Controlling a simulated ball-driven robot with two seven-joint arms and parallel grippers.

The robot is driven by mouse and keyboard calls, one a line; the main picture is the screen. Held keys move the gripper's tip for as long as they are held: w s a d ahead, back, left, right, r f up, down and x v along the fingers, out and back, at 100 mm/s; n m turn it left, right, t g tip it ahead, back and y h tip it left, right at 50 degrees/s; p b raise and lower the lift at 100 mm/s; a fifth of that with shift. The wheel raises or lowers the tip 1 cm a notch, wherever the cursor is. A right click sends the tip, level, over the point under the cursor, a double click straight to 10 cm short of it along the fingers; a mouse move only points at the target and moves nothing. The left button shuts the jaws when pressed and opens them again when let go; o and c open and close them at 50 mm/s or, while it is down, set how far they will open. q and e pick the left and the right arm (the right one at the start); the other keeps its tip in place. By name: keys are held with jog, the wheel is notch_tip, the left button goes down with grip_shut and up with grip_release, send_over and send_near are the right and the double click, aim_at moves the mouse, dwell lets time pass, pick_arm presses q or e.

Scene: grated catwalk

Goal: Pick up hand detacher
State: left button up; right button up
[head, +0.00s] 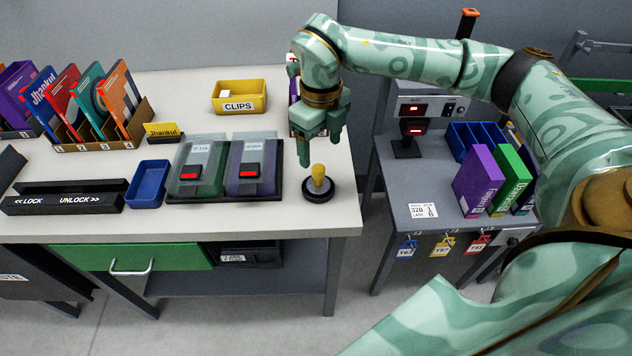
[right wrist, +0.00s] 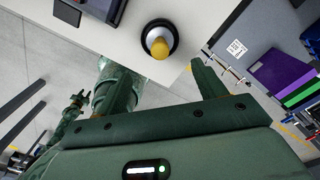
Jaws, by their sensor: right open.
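The hand detacher, which I take to be the yellow knob on a round black base (head: 318,183), stands upright near the right front corner of the light table. In the right wrist view, the detacher (right wrist: 158,42) shows just beyond the fingertips, roughly between them. My right gripper (head: 318,150) is open and empty, pointing down above the detacher and apart from it. Its two fingers (right wrist: 166,78) are spread wide in the right wrist view. A small pronged green part (right wrist: 76,102) at the left of that view looks like my left gripper; its jaw state is unclear.
Left of the detacher, a dark tray (head: 225,199) holds two cases with red-lit blocks. A blue bin (head: 148,184), a yellow clips bin (head: 239,97) and book racks (head: 100,140) stand farther left. A gap separates the table from the grey side desk (head: 390,180).

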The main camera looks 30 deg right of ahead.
aim_at(318, 167)
notch_tip(318, 167, down, 5)
jog(key=shift+w+f+b, duration=0.1)
jog(key=shift+b, duration=0.4)
jog(key=f, duration=0.1)
jog(key=f+b, duration=0.1)
jog(key=f, duration=0.3)
jog(key=shift+w+f+b, duration=0.1)
jog(key=shift+w+b, duration=0.15)
jog(key=shift+b, duration=0.15)
jog(key=c, duration=1.2)
